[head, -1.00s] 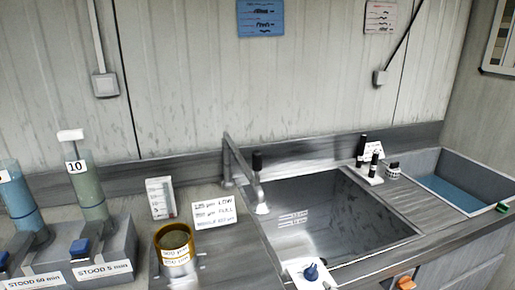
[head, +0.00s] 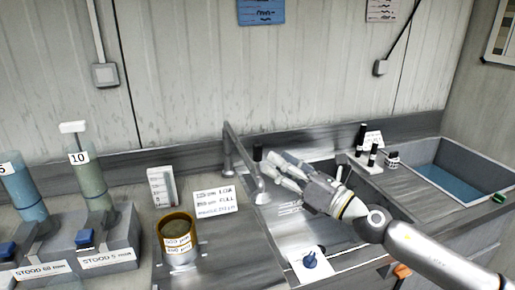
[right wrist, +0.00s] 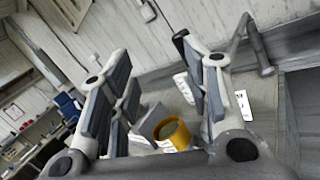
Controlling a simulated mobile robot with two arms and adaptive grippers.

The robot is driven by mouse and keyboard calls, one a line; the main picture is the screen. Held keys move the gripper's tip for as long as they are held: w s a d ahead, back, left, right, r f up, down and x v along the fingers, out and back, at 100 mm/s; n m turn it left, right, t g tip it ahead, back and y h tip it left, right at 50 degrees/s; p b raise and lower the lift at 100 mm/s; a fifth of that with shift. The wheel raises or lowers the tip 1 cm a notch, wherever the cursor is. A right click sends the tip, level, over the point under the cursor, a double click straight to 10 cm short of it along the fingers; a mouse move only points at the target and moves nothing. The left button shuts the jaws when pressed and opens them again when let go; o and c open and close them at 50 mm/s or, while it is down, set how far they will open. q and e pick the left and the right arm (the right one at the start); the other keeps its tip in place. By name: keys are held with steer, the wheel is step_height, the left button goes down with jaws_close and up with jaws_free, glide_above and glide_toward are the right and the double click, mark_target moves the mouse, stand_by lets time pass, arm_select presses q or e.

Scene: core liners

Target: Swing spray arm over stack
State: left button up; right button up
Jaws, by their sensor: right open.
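The grey spray arm (head: 244,153) rises from the back of the sink and angles forward, its nozzle end near the sink's left edge. My right gripper (head: 279,170) is open just right of the spray arm, over the sink; contact cannot be told. In the right wrist view the stack (right wrist: 172,132) shows between the fingers, and the spray arm (right wrist: 262,52) at upper right. My left gripper is not in view.
A labelled card (head: 215,202) and a small scale card (head: 162,188) stand behind the stack. Tall cylinders in a grey rack (head: 118,245) are at left. A white plate with a blue knob (head: 309,260) is at the sink's front. Small black bottles (head: 372,155) stand right of the sink.

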mark_target(258, 148)
steer(key=w+a+n+g+p, duration=0.1)
steer(key=w, duration=0.1)
steer(key=w+a+n, duration=0.2)
steer(key=w, duration=0.1)
steer(key=w+a+n+g+p, duration=0.1)
steer(key=w+n, duration=0.1)
steer(key=shift+w+a+r+g+h+p, duration=0.1)
steer(key=shift+w+a+g+h+p, duration=0.1)
steer(key=shift+w+g+h+p, duration=0.15)
steer(key=shift+x, duration=0.8)
jaws_close()
